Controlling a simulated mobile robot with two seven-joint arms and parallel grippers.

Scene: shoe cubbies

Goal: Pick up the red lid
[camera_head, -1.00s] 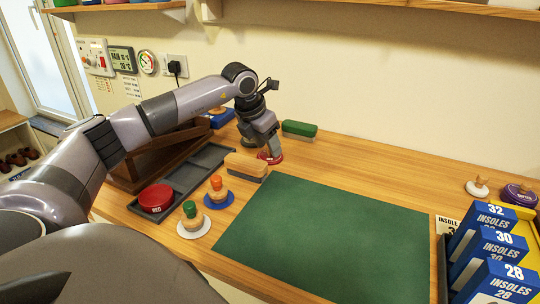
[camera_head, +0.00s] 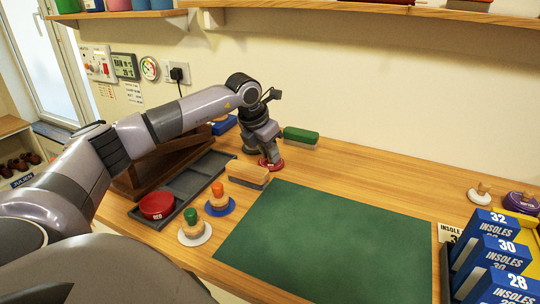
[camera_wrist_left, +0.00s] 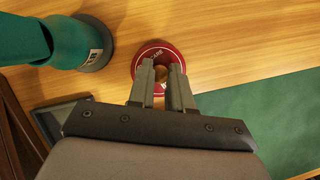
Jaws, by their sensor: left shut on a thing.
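The red lid (camera_head: 278,167) is a round red disc at the back of the wooden bench, past the far left corner of the green mat. In the left wrist view the lid (camera_wrist_left: 140,58) has pale lettering and a small wooden knob (camera_wrist_left: 159,76) at its middle, partly hidden. My left gripper (camera_head: 268,158) reaches down over the lid. In the left wrist view its fingers (camera_wrist_left: 162,70) are shut on the knob. I cannot tell whether the lid touches the bench. My right gripper is not in view.
A wooden brush (camera_head: 248,172) lies near the lid; a green block (camera_head: 300,136) sits behind. A teal container (camera_wrist_left: 85,40) stands close by. A red tin (camera_head: 157,205) is in the grey tray (camera_head: 190,186). Two knobbed lids stand beside it. The green mat (camera_head: 330,240) is clear.

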